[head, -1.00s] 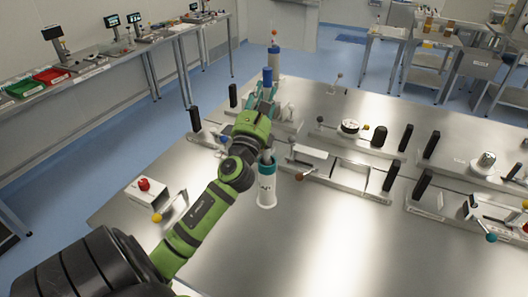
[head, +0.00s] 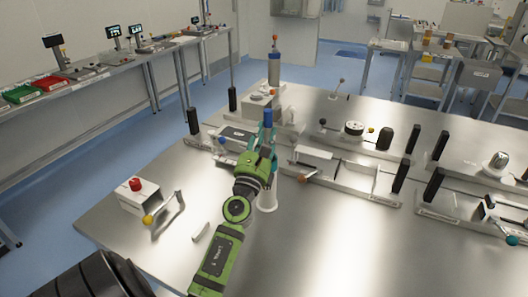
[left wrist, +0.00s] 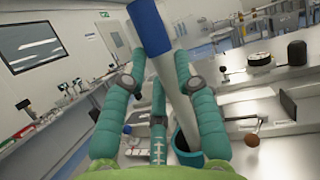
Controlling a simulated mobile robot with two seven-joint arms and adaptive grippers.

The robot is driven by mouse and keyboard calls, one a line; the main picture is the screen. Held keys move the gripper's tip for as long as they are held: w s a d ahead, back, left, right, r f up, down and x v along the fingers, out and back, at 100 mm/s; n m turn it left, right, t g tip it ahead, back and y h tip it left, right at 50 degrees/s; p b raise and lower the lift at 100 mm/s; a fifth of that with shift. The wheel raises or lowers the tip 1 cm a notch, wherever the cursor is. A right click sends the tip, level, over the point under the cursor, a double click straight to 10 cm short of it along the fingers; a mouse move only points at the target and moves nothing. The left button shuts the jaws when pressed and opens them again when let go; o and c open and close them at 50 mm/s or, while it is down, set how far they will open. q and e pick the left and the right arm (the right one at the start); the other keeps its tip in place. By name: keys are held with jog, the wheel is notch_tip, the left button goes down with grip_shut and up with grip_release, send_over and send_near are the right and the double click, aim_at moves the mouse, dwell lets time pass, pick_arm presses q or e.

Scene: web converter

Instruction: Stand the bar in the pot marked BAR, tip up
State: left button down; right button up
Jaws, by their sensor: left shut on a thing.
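The bar (left wrist: 176,88) is a grey rod with a blue tip, and the tip points up. Its blue tip also shows in the head view (head: 268,118). My left gripper (head: 267,142), with teal fingers, is shut on the bar; it fills the lower part of the left wrist view (left wrist: 160,72). The pot (head: 267,202) is white and stands on the steel table directly below the gripper. In the left wrist view its dark mouth with a teal rim (left wrist: 188,157) is at the bar's lower end. How deep the bar sits is hidden. My right gripper is out of view.
A box with a red button (head: 137,192) and a yellow-knobbed lever (head: 165,208) stand left of the pot. Fixtures with black posts (head: 400,176) line the table to the right. A blue-grey column (head: 274,68) stands behind.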

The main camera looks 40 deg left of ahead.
pick_arm(q)
jog(key=shift+f+b, duration=1.1)
jog(key=shift+f, duration=0.55)
jog(key=shift+f, duration=0.15)
jog(key=c, duration=0.9)
grip_release()
jog(key=shift+c, duration=0.2)
jog(key=b+v, duration=0.4)
jog(key=v, duration=0.7)
jog(key=shift+s+d+b, duration=0.15)
jog(key=shift+s+b, duration=0.15)
jog(key=shift+s, duration=0.15)
